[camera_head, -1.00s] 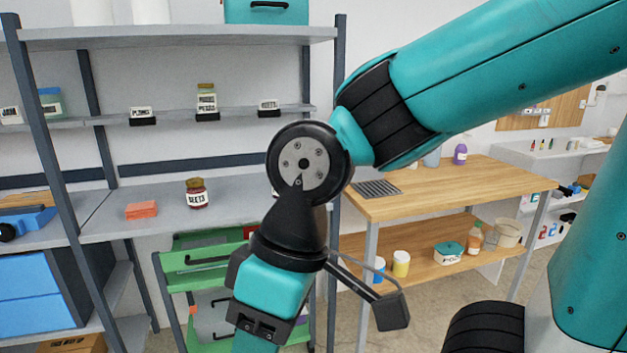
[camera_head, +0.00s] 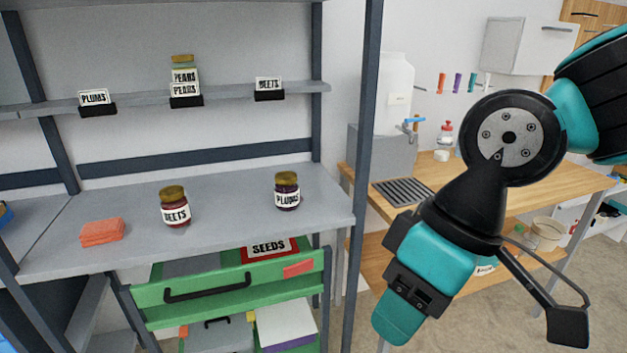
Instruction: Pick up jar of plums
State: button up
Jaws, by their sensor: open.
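The jar of plums (camera_head: 287,192) stands upright on the right part of the grey shelf board. It is dark, with a gold-brown lid and a white PLUMS label facing me. My gripper (camera_head: 490,290) is in the lower right, well to the right of the jar and nearer to me. It is open and empty, and apart from the jar. One black finger shows at its right side; the other side is largely hidden by my wrist.
A jar of beets (camera_head: 174,207) stands left of the plums, with orange cloths (camera_head: 101,232) further left. A narrow ledge above holds a jar of pears (camera_head: 184,72) and a PLUMS sign (camera_head: 95,101). A shelf post (camera_head: 364,150) rises between the plums and my arm. A green drawer cart (camera_head: 230,290) stands below.

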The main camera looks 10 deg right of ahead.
aim_at(287, 191)
jog(key=u, duration=0.2)
jog(key=i, duration=0.9)
jog(key=u, duration=0.5)
